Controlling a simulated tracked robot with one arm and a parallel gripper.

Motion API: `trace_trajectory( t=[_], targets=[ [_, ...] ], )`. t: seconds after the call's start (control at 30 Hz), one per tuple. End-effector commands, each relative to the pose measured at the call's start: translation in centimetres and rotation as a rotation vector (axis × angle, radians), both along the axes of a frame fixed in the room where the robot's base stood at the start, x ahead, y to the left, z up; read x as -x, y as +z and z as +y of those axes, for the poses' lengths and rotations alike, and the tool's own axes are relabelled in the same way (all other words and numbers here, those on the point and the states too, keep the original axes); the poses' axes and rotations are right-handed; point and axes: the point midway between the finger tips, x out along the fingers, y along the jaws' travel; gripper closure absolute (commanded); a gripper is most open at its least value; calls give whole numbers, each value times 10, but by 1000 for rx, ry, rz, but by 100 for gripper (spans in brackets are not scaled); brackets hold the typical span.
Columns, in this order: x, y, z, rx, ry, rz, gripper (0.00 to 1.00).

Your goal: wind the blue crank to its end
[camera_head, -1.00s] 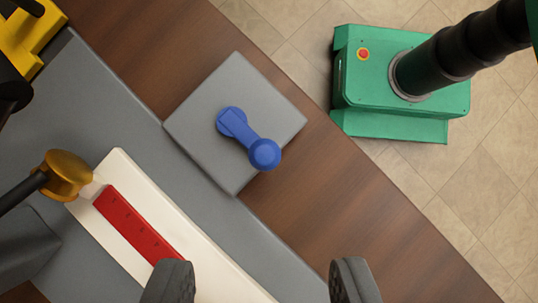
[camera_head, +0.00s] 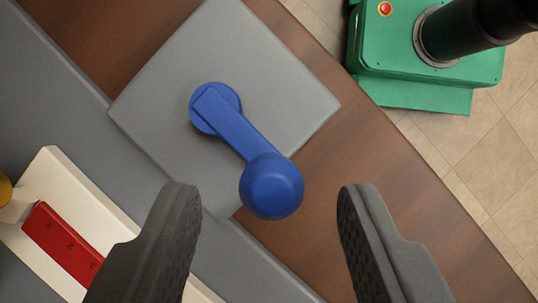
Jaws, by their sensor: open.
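The blue crank (camera_head: 235,128) is mounted on a grey square block (camera_head: 265,62). Its round hub sits at the upper left and its arm runs down to the right. The crank's round knob (camera_head: 272,186) is at the lower right end of the arm. My gripper (camera_head: 268,205) is open, with one dark finger to the left of the knob and one to the right. The knob appears between the fingertips in the picture, with a gap on both sides. I cannot tell the height of the fingertips against the knob.
A white strip with a red bar (camera_head: 62,244) lies at the lower left on a grey surface. The wooden table top (camera_head: 345,165) is bare right of the block. A green machine (camera_head: 415,85) with a red button stands beyond the table edge, on the tiled floor.

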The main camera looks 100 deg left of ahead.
Motion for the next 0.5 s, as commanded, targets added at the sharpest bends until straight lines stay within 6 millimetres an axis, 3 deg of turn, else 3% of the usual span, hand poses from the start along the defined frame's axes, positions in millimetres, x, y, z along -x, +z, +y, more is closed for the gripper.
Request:
trace_trajectory(
  t=[0.2, 0.5],
  targets=[
    [0, -12, -5, 0, 0, 0, 57],
    [0, -14, -6, -1, 1, -2, 57]
  ],
)
